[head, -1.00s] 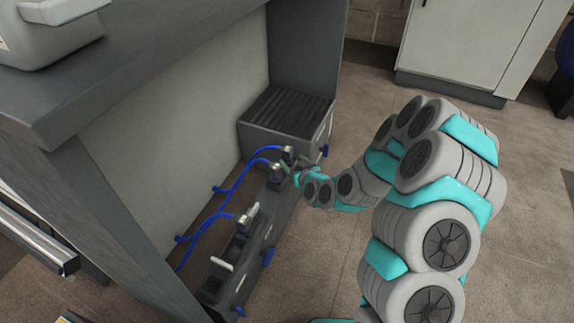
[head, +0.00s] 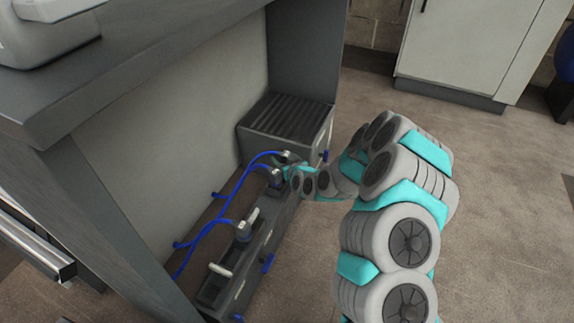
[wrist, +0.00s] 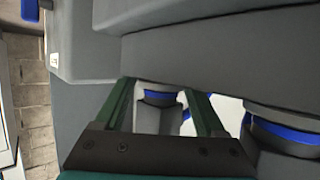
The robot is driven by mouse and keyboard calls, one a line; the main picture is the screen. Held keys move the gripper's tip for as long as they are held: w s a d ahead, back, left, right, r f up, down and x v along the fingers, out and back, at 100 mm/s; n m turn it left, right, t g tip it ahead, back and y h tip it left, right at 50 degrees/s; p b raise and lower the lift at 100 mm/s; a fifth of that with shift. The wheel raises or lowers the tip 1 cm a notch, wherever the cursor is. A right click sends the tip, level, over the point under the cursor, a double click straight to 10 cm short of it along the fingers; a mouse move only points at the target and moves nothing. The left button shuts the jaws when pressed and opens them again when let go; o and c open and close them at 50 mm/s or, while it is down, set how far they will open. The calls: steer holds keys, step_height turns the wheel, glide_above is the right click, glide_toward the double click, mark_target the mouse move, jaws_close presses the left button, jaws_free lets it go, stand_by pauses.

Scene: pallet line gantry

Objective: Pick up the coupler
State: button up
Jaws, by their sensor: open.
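Metal couplers on blue hoses stand along a dark grey block (head: 262,240) low beside the bench. One coupler (head: 275,178) stands close to my gripper, another (head: 243,230) stands nearer the front of the block. I cannot tell which one the task means. My gripper (head: 284,166) is at the far end of the block, partly hidden by its small size and my arm. In the wrist view its two green fingers (wrist: 160,88) are spread apart. A grey cylindrical part with a blue band (wrist: 158,98) shows between them; I cannot tell whether they touch it.
A grey ribbed-top box (head: 288,122) stands just behind the couplers. The bench top (head: 150,75) overhangs on the left, with its leg (head: 110,215) in front. A second blue-banded part (wrist: 285,135) is right of the fingers. Open floor (head: 500,220) lies to the right.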

jaws_close()
stand_by(0.6)
